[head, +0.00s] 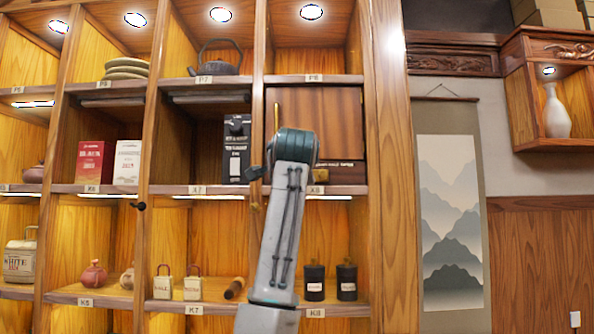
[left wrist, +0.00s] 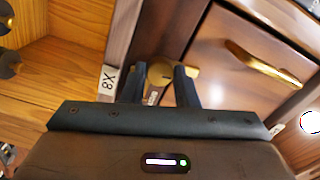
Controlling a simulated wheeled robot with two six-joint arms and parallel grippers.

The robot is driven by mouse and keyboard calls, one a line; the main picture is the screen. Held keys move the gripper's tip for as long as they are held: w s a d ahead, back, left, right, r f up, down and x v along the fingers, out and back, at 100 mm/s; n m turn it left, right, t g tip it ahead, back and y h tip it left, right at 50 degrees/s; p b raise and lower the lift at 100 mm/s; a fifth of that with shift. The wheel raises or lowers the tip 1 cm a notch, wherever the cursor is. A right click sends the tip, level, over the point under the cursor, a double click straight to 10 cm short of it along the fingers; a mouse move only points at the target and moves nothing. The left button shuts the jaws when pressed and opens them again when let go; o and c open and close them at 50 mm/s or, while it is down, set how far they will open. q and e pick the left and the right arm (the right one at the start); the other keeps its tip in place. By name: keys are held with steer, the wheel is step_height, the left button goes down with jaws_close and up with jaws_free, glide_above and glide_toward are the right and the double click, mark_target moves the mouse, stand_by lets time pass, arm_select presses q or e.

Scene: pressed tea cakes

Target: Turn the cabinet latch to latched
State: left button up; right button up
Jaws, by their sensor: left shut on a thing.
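The cabinet latch (left wrist: 159,70) is a small brass piece at the lower edge of a brown wooden door (left wrist: 222,55), seen upside down in the left wrist view. My left gripper (left wrist: 161,76) has its two dark fingers on either side of the latch and is shut on it. The fingers hide part of the latch, and I cannot tell its exact angle. My right gripper is in neither view.
A brass door handle (left wrist: 262,63) is beside the latch; it also shows in the head view (head: 276,117). A black box (head: 237,150) stands in the compartment left of the door. Dark jars (head: 314,281) stand on the shelf below. A hanging scroll (head: 450,225) is to the right.

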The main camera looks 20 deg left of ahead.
arm_select(q)
steer(key=shift+m, duration=0.7)
steer(key=o, duration=1)
steer(key=b+v, duration=0.5)
steer(key=v, duration=0.6)
steer(key=shift+w, duration=0.1)
